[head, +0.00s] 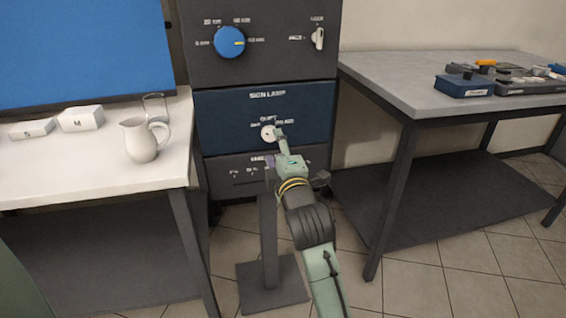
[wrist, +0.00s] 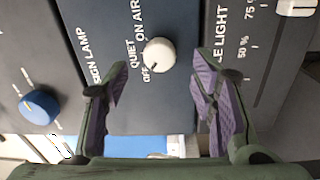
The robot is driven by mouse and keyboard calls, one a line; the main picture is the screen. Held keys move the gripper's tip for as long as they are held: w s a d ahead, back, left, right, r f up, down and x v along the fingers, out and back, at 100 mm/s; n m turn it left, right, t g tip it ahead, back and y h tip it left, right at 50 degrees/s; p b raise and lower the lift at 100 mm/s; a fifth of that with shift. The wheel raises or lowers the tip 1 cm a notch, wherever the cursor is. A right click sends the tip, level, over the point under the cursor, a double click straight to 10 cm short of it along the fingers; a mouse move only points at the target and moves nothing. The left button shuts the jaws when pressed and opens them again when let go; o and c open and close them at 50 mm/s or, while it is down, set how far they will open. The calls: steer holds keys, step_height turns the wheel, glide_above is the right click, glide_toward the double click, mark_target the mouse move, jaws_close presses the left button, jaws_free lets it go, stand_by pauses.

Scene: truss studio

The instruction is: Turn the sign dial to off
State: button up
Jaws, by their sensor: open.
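The sign lamp dial is a round white knob (wrist: 160,55) on the blue sign lamp panel (head: 215,115). In the wrist view it shows between and beyond my fingertips, with the labels QUIET, ON AIR and OFF beside it. A small dark mark on its lower-left rim appears to point at OFF. My gripper (wrist: 162,72) is open, a purple-padded finger on each side of the knob in the picture; I see no contact. In the head view my gripper (head: 281,140) is at the panel, just right of the white knob (head: 268,133) and partly over the labels.
Above is a dark panel with a blue dial (head: 229,42) and a white switch (head: 318,38). A white table (head: 90,185) with a pitcher (head: 142,140) and a glass stands left. A grey table (head: 420,85) with boxes stands right. A dark post rises below the panel.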

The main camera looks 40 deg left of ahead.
steer(key=v, duration=0.7)
stand_by(0.3)
